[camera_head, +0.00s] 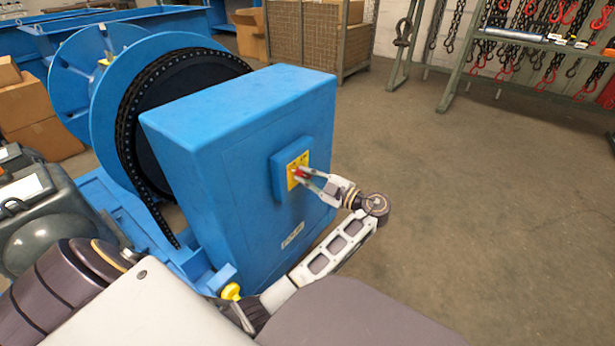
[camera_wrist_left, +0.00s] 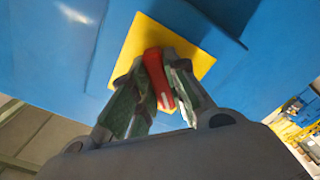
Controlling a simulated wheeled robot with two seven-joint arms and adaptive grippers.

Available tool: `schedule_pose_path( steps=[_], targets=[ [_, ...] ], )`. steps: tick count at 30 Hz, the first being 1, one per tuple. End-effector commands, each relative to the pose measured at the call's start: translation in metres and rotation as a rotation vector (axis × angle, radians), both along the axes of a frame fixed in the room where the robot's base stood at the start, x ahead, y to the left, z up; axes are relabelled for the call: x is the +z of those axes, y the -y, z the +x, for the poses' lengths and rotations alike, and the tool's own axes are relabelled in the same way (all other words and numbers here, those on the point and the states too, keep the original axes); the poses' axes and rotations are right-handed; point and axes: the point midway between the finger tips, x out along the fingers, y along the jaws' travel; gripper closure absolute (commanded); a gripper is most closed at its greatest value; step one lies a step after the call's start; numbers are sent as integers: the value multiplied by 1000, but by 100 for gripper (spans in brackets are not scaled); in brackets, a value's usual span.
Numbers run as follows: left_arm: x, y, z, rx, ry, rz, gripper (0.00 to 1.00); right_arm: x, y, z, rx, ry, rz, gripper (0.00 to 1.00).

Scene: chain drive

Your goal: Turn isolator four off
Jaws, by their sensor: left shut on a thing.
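The isolator is a blue box (camera_head: 279,176) with a yellow plate (camera_head: 303,158) on the side of a large blue housing (camera_head: 215,125). Its red handle (camera_wrist_left: 154,68) stands out from the yellow plate (camera_wrist_left: 128,52) in the left wrist view. My left gripper (camera_head: 304,174) is shut on the red handle, with one finger on each side of it. The fingers hide part of the handle, and I cannot read its on or off position. My right gripper is not in view.
A white label (camera_head: 292,235), too small to read, is low on the housing. A big blue drum with a black chain (camera_head: 128,125) stands left of it. Wire crates (camera_head: 320,40) and a chain rack (camera_head: 540,43) are behind. The concrete floor at right is clear.

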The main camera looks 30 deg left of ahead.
Motion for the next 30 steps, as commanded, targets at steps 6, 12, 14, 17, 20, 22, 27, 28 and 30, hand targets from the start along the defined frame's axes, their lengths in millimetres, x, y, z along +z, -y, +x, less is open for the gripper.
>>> schedule_pose_path(
  steps=[6,12,14,17,20,22,27,28,30],
  targets=[
    [1,0,0,1,3,0,100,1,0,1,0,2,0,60],
    [0,0,0,1,2,1,62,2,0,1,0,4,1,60],
    [0,0,0,1,1,1,62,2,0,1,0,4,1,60],
    [0,0,0,0,1,0,62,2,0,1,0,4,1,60],
    [0,0,0,0,1,0,62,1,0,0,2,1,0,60],
    [1,0,0,0,1,0,62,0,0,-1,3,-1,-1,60],
    [8,0,0,0,2,0,62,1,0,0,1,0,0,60],
    [10,0,0,1,3,-1,62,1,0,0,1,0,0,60],
    [16,0,0,1,3,-1,62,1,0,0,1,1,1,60]
  ],
)
